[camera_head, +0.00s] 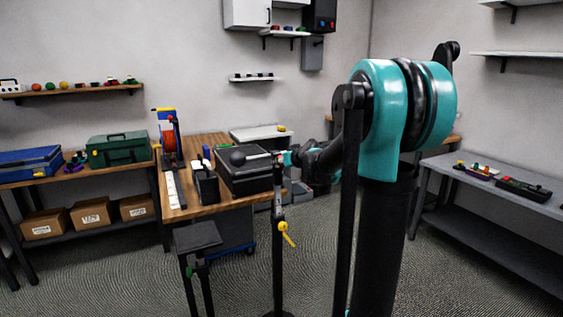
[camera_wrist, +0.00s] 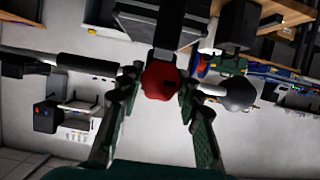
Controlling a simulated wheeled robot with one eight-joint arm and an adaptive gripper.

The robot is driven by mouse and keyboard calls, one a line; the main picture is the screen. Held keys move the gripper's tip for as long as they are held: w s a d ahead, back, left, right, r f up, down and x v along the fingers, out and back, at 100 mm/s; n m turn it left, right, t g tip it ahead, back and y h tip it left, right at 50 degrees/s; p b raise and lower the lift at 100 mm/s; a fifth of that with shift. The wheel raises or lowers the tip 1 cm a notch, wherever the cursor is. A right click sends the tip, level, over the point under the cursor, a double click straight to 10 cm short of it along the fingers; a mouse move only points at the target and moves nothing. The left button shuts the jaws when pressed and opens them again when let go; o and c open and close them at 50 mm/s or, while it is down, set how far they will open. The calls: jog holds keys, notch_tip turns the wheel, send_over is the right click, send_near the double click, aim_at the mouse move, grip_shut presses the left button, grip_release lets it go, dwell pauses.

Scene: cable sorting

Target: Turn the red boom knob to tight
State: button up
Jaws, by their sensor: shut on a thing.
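The red boom knob (camera_wrist: 160,80) is in the middle of the wrist view, between the two fingers of my gripper (camera_wrist: 161,86). The gripper is shut on it, and the fingers hide its sides. In the head view my gripper (camera_head: 286,158) is at the top of a dark stand (camera_head: 278,250), and I cannot make out the knob there. A pale boom (camera_head: 258,156) runs left from the stand top to a dark ball-shaped head (camera_head: 237,158). This head also shows right of the knob in the wrist view (camera_wrist: 240,93). I cannot read any tightness mark.
A yellow knob (camera_head: 284,229) sits lower on the stand. The wooden bench (camera_head: 178,213) behind it carries a black case (camera_head: 245,183), a black bin (camera_head: 206,187) and a reel (camera_head: 169,138). A small dark-topped stand (camera_head: 198,237) is in front. Floor to the right is open.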

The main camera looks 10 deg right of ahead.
dwell(0.3)
jog(key=m+y, duration=0.2)
jog(key=m, duration=0.1)
jog(key=shift+d+g, duration=0.15)
jog(key=shift+g, duration=0.15)
jog(key=m+y, duration=0.2)
jog(key=m, duration=0.1)
jog(key=shift+f, duration=0.1)
jog(key=m+y, duration=0.2)
jog(key=m, duration=0.1)
jog(key=shift+d+f+m, duration=0.1)
jog(key=shift+m, duration=0.2)
jog(key=m+t+y, duration=0.1)
jog(key=m, duration=0.2)
jog(key=shift+m, duration=0.3)
jog(key=shift+y, duration=0.3)
jog(key=o, duration=1.2)
jog(key=shift+c, duration=0.2)
